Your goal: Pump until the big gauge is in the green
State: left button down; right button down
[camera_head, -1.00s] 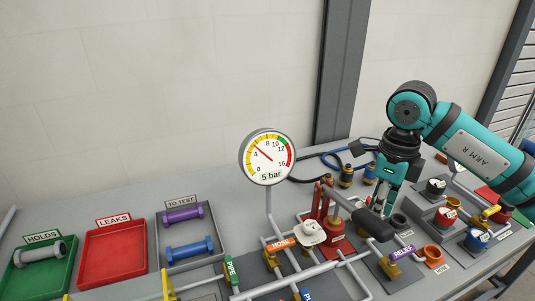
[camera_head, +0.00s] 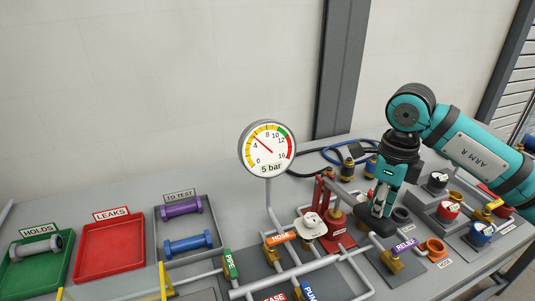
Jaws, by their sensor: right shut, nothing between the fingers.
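The big round gauge (camera_head: 267,149) stands on a post at the middle. Its needle points up and left, on the yellow side short of the green band, and the display reads 5 bar. The red hand pump (camera_head: 335,222) stands right of the gauge post. Its black handle grip (camera_head: 381,226) is low, right of the pump body. My right gripper (camera_head: 378,212) is shut and empty, pointing down just over the grip and partly hiding it; I cannot tell if they touch. My left gripper is not in view.
Valves labelled pipe (camera_head: 230,264), hose (camera_head: 281,238) and relief (camera_head: 392,260) sit around the pump. A green tray (camera_head: 24,283), a red tray (camera_head: 111,255) and a grey tray (camera_head: 185,252) lie to the left. Hoses and fittings crowd behind and right.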

aim_at(372, 227)
notch_tip(372, 227, down, 7)
jog(key=b, duration=0.4)
jog(key=shift+r, duration=0.2)
notch_tip(372, 227, up, 10)
jog(key=p, duration=0.5)
jog(key=shift+f+p, duration=0.25)
jog(key=shift+p, duration=0.15)
notch_tip(372, 227, down, 9)
jog(key=b, duration=0.7)
jog(key=shift+f, duration=0.15)
notch_tip(372, 227, up, 9)
jog(key=p, duration=0.6)
jog(key=shift+r, duration=0.2)
